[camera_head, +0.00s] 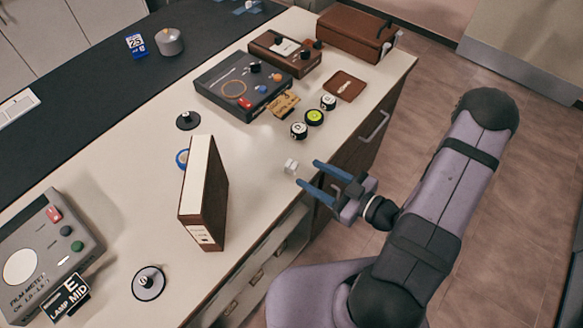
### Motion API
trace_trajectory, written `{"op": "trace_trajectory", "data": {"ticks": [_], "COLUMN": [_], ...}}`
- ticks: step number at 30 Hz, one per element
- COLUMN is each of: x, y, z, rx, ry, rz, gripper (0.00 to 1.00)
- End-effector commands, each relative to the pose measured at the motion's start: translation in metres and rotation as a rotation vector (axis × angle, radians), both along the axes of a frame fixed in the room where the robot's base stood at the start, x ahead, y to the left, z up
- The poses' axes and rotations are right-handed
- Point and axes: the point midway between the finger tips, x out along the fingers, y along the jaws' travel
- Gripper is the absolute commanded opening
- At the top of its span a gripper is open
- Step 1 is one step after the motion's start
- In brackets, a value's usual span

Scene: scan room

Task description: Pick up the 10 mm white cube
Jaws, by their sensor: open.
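A small white cube (291,166) sits on the pale bench top near its front edge. My gripper (307,173) has two blue fingers that are apart, with nothing seen between them. The fingers point left toward the cube, and their tips are just to its right. From this view I cannot tell how high the fingers are above the bench or whether a tip touches the cube.
A brown upright box file (204,195) stands left of the cube. Several small round items, including a yellow-green one (314,117), lie behind it. A grey device (243,84) and a brown case (355,33) are farther back. A round disc (148,283) lies front left.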

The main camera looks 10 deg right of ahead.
Motion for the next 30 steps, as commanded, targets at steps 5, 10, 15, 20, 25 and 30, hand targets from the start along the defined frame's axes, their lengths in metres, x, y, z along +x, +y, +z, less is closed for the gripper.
{"op": "trace_trajectory", "data": {"ticks": [5, 10, 15, 20, 25, 30], "x": [-0.006, -0.005, 0.001, 0.008, 0.01, 0.015], "y": [0.006, 0.008, 0.015, 0.021, 0.022, 0.028], "z": [-0.003, -0.003, -0.004, -0.005, -0.006, -0.005], "rx": [0.064, 0.07, 0.069, 0.068, 0.067, 0.068], "ry": [0.019, 0.021, 0.023, 0.022, 0.021, 0.023], "rz": [0.002, 0.004, 0.006, 0.005, 0.003, 0.006], "gripper": [0.46, 0.46, 0.46, 0.46, 0.46, 0.46]}}
